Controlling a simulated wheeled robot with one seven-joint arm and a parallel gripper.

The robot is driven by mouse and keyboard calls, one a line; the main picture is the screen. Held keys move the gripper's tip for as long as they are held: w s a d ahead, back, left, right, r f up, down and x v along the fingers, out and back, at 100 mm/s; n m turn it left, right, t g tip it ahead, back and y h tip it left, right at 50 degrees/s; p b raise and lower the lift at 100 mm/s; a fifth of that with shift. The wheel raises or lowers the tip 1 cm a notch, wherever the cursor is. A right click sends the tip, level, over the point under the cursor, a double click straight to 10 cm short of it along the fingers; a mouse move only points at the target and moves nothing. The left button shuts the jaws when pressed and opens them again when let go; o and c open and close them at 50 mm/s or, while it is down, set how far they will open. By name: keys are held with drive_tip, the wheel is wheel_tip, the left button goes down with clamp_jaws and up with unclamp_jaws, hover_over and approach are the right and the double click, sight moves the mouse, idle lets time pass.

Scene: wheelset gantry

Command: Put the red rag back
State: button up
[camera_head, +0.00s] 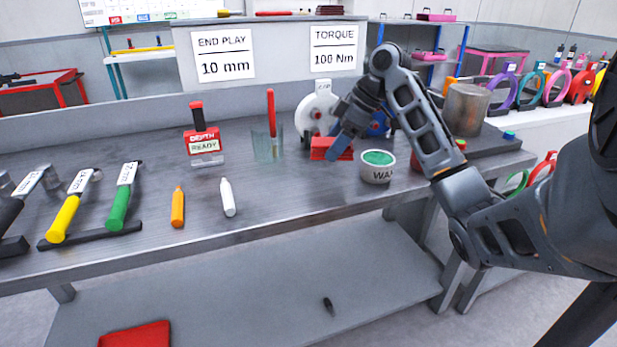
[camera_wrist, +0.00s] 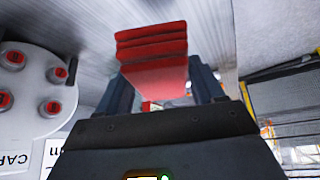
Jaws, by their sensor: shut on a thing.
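The red rag (camera_head: 320,149) is a folded, layered red block at the back middle of the grey bench. My gripper (camera_head: 340,140) is shut on it, its fingers pointing down. In the wrist view the rag (camera_wrist: 150,48) shows stacked folds and sits between the two dark fingers of my gripper (camera_wrist: 163,88). I cannot tell whether the rag touches the bench top. Another flat red cloth-like piece (camera_head: 135,335) lies low at the front left, below the bench top.
A white tin with green contents (camera_head: 377,168) stands close right of the rag. Bench space is clear in front of the rag.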

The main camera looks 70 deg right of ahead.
hover_over(304, 190)
drive_tip(key=s, duration=0.2)
drive_tip(key=f, duration=0.3)
drive_tip(key=shift+w+d+f+p, duration=0.1)
drive_tip(key=shift+d+f+p, duration=0.25)
drive_tip(key=shift+d, duration=0.05)
drive_tip(key=shift+f, duration=2.05)
drive_tip(key=o, duration=1)
drive_tip(key=shift+a+f, duration=0.1)
drive_tip(key=v, duration=1.2)
